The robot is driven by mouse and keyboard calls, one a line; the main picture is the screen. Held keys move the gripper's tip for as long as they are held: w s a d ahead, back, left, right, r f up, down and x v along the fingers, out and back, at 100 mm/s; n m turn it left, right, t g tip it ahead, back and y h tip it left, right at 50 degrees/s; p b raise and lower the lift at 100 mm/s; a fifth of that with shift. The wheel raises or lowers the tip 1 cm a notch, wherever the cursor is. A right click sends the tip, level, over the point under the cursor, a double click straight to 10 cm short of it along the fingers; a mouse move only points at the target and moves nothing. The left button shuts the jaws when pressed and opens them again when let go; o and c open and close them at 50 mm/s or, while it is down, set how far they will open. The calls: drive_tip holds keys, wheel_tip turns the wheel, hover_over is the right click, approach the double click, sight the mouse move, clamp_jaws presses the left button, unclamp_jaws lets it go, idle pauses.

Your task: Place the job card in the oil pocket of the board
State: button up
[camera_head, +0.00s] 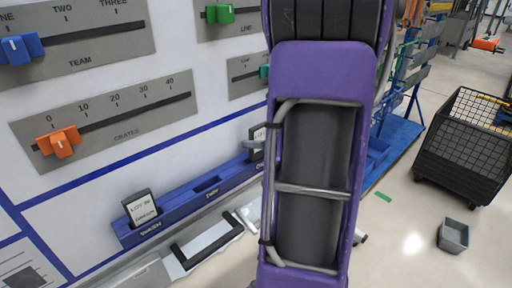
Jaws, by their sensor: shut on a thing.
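A dark card with a pale label, the job card (258,141), shows at the left edge of my purple arm, partly hidden by it. A grey fingertip of my gripper (251,144) is at this card; the rest of the gripper is hidden behind the arm. The gripper is shut on the card. The card is upright, close above the right end of the blue pocket rail (182,210) on the white board (110,160). The pocket there has a label starting with "O", the oil pocket (261,166), mostly hidden. I cannot tell whether the card is inside it.
Another card (141,208) reading "LOT" stands in the rail's left pocket. The middle pocket (208,185) looks empty. Sliders with orange (58,142), blue (20,49) and green (220,13) knobs sit above. A black mesh cart (465,150) and grey bin (453,236) stand right.

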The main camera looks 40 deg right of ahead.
drive_tip(key=f, duration=0.1)
drive_tip(key=w+f, duration=0.1)
drive_tip(key=f, duration=0.1)
drive_tip(key=shift+w+a+b, duration=0.1)
drive_tip(key=shift+w+b, duration=0.05)
drive_tip(key=shift+b, duration=0.25)
drive_tip(key=shift+f, duration=0.25)
drive_tip(key=shift+f, duration=0.15)
drive_tip(key=o, duration=1.2)
